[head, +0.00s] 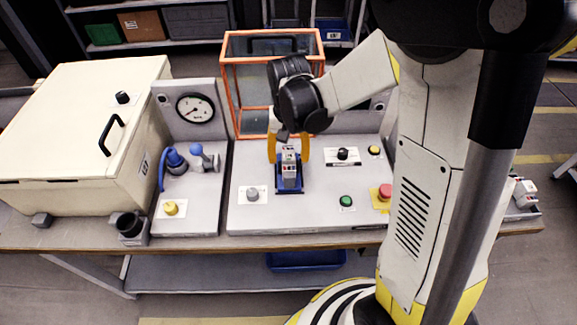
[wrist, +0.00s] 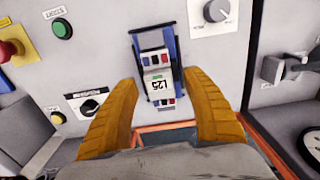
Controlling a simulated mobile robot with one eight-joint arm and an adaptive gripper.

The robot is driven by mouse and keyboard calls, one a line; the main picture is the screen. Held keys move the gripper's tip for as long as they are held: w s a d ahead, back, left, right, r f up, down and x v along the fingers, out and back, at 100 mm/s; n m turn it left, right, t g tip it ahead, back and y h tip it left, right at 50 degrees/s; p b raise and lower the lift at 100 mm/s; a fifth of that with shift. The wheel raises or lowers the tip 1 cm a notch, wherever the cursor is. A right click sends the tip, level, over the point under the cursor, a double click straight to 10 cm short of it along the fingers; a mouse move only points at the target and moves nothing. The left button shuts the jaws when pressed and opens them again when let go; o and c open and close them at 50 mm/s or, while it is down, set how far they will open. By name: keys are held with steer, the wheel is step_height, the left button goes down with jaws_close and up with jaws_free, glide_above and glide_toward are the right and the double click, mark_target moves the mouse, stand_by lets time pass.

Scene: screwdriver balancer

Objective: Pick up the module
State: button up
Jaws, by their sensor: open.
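The module (head: 289,163) is a small light-grey block with dark and red parts, upright in a blue holder (head: 289,187) on the grey panel. In the wrist view the module (wrist: 158,84) shows a label reading 125 and red and blue marks, with the blue holder (wrist: 175,50) around it. My gripper (head: 288,152) has yellow-orange fingers and is open and empty. In the wrist view the fingers (wrist: 162,82) spread on both sides of the module, with visible gaps. Whether they are down at its height is hard to tell.
The panel carries a grey knob (head: 252,195), a black rotary switch (head: 343,154), a green button (head: 346,201) and a red button (head: 384,192). An orange-framed clear box (head: 228,95) stands behind. A similar block (head: 525,190) sits at far right. A cream cabinet (head: 75,110) is left.

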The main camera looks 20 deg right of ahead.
steer(key=shift+f, duration=0.1)
steer(key=shift+c, duration=0.5)
jaws_close()
